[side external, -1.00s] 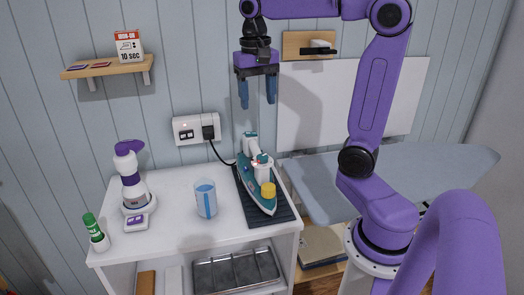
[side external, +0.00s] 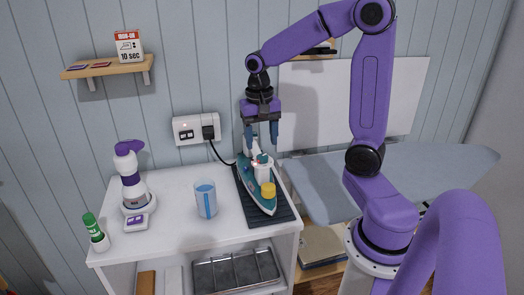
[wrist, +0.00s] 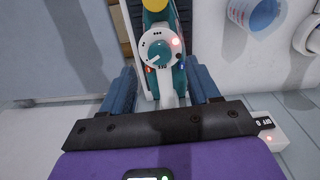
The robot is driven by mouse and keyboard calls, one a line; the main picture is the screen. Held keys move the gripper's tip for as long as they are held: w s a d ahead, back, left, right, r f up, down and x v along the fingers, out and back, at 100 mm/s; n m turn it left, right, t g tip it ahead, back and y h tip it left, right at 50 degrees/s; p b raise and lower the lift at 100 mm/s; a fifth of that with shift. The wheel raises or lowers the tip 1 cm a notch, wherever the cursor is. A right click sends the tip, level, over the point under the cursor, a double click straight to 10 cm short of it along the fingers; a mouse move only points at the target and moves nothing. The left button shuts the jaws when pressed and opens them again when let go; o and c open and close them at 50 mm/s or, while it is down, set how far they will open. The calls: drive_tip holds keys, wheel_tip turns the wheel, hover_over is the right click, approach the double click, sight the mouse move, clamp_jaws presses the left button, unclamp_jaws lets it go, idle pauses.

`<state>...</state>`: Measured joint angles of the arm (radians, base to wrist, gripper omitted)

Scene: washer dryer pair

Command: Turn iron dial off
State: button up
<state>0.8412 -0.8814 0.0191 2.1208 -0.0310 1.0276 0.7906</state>
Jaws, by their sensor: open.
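The teal and white iron (side external: 263,197) lies on a dark ribbed mat (side external: 283,211) on the white cabinet top. Its round white dial (wrist: 156,52) faces up in the wrist view, with dark marks around it and a small red-orange light beside it. The dial's pointer is too small to read surely. My gripper (side external: 262,138) is open and empty, pointing down just above the rear part of the iron. In the wrist view my gripper's fingers (wrist: 162,85) stand apart on either side of the iron's body, with the dial ahead between them.
A blue-and-clear cup (side external: 206,199) stands left of the iron. A white and purple bottle-like device (side external: 133,178) and a green-capped tube (side external: 95,231) are further left. A wall socket (side external: 196,129) feeds a black cord to the iron. An ironing board (side external: 400,172) lies at right.

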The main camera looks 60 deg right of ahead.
sight(262, 155)
drive_tip(key=shift+s+d+f, duration=0.1)
drive_tip(key=shift+f, duration=2.1)
drive_tip(key=c, duration=1)
